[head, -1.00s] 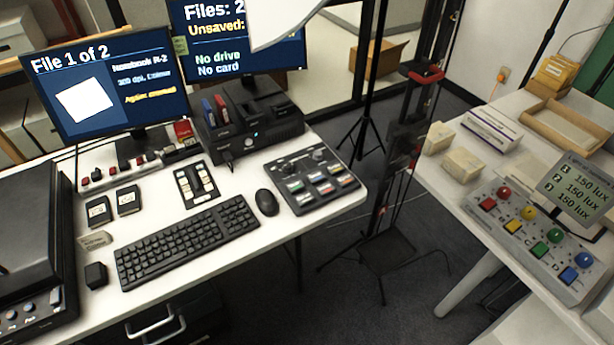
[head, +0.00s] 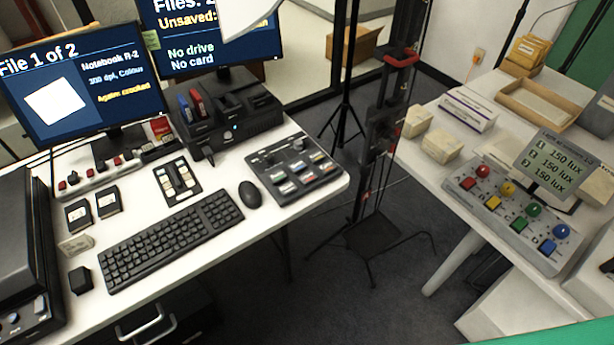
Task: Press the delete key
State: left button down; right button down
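A black keyboard (head: 172,238) lies on the white left desk (head: 225,268). A small black keypad (head: 177,181) with pale keys lies behind it. A black control panel (head: 297,168) with knobs and coloured keys lies to the right, past the mouse (head: 250,194). I cannot read any key label, so I cannot tell which is the delete key. The left monitor (head: 82,85) reads "File 1 of 2" and "Notebook R-2". The second monitor (head: 208,38) reads "Unsaved", "No drive" and "No card". Neither of my grippers is in view.
A black scanner-like device (head: 30,250) stands at the desk's left edge. A dark drive dock (head: 220,115) stands behind the keypad. A dark floor gap with a stand (head: 375,160) separates the right desk, which holds a button box (head: 510,213) and a lux display (head: 555,163).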

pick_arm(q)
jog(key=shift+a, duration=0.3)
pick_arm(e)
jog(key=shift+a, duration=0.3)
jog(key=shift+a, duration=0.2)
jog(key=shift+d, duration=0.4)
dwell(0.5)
